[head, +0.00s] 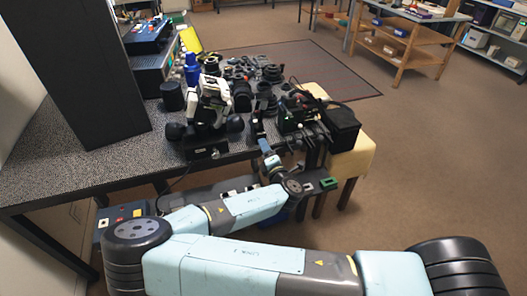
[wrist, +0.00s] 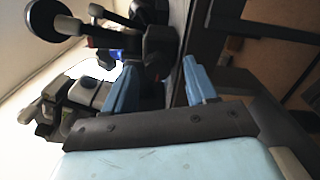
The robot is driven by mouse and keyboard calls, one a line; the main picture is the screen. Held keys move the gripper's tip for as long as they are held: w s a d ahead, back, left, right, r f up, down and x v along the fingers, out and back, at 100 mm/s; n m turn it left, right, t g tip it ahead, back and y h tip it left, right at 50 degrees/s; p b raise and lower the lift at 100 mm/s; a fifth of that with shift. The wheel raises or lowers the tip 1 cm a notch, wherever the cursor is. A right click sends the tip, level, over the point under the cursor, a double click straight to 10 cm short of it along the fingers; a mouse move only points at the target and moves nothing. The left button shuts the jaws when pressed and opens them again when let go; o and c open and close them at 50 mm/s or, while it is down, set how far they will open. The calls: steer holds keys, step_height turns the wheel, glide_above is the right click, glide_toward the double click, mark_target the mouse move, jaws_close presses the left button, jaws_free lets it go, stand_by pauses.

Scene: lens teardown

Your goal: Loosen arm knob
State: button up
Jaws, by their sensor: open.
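My gripper (wrist: 160,76) is open in the wrist view, its two blue fingers apart, with no object clearly held between them. In the head view my gripper (head: 257,127) is at the table's front edge, right of a white and black instrument (head: 212,108) with round black knobs low on both sides. In the wrist view a round black knob (wrist: 46,18) with a pale stem shows at upper left, apart from the fingers. A dark part (wrist: 158,48) lies just beyond the fingers. I cannot tell which part is the arm knob, or whether a finger touches anything.
The dark speckled table (head: 75,165) carries several black lens parts (head: 265,90) behind the instrument. A black panel (head: 85,70) stands at left. Black equipment (head: 300,112) and a black box (head: 342,126) crowd the space right of my gripper. Open floor (head: 440,160) lies further right.

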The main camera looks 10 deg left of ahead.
steer(key=v, duration=1.4)
steer(key=shift+w, duration=0.1)
